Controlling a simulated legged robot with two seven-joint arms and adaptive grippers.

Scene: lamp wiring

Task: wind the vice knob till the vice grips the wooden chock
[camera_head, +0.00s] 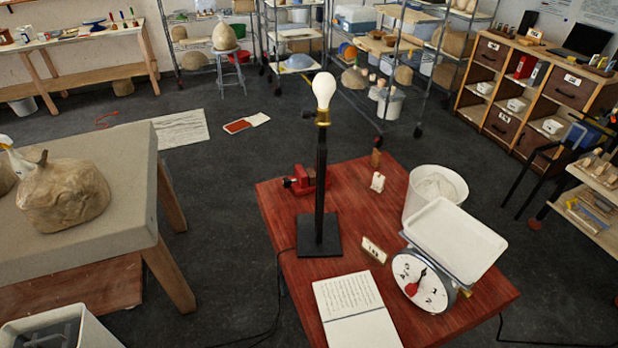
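A small red vice (305,181) sits near the back left edge of the red wooden table (285,255). A dark end on its left side (288,183) may be the knob. It is too small to tell how far apart the jaws are. I cannot make out a wooden chock in the vice. A small brown upright object (376,158) stands to the right at the table's back edge; I cannot tell what it is. Neither of my grippers is in view.
A black lamp stand (320,190) with a white bulb (323,90) stands just right of the vice. A white bucket (436,190), a scale (425,281), an open notebook (356,310) and a small white object (377,182) take up the right and front. A grey table (110,235) stands left.

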